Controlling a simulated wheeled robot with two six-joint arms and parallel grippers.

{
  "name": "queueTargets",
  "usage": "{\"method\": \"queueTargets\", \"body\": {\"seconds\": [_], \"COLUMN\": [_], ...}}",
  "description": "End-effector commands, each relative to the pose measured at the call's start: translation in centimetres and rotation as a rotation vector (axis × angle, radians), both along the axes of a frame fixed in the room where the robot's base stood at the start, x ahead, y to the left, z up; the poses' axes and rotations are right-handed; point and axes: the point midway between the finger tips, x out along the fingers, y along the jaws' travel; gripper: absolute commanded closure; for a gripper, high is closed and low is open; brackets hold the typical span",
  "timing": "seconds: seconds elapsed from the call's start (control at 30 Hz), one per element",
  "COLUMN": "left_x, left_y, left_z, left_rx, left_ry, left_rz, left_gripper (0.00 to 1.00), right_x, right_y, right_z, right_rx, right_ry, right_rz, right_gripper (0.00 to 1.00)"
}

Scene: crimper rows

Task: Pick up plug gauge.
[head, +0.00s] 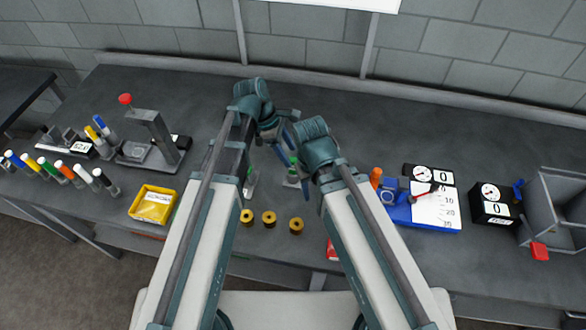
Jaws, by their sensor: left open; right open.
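A small upright green and grey piece (292,172) stands on the bench near the middle; it may be the plug gauge, but I cannot tell for sure. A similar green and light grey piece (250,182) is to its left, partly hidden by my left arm. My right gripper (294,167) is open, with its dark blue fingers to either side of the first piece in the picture. Whether they touch it cannot be seen. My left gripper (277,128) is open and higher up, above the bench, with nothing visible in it.
Several brass-coloured rings (269,219) lie near the front edge. A yellow bin (153,205), a stand with a red knob (152,138) and coloured-handled tools (58,170) are left. A blue fixture (425,212), dial boxes (492,204) and a grey open box (556,207) are right. The back middle is clear.

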Motion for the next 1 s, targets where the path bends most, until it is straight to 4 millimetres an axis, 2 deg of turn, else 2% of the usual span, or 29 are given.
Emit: {"method": "queueTargets", "body": {"seconds": [0.17,0.5,0.8,1.0], "left_x": [0.0,-0.1,-0.1,-0.1], "left_y": [-0.2,-1.4,-1.6,-1.6], "left_z": [-1.0,-4.9,-4.9,-4.9], "left_rx": [0.000,0.000,0.000,0.000], "left_ry": [0.000,0.000,0.000,0.000], "left_rz": [-0.001,-0.002,0.000,0.000], "left_gripper": [0.35,0.35,0.35,0.71], "right_x": [0.0,0.0,0.0,0.0], "right_y": [0.0,0.0,0.0,0.0], "right_z": [-1.0,-4.9,-4.9,-4.9], "right_rx": [0.000,0.000,0.000,0.000], "right_ry": [0.000,0.000,0.000,0.000], "right_rz": [0.000,-0.002,-0.002,-0.002], "right_gripper": [0.50,0.50,0.50,0.50]}}
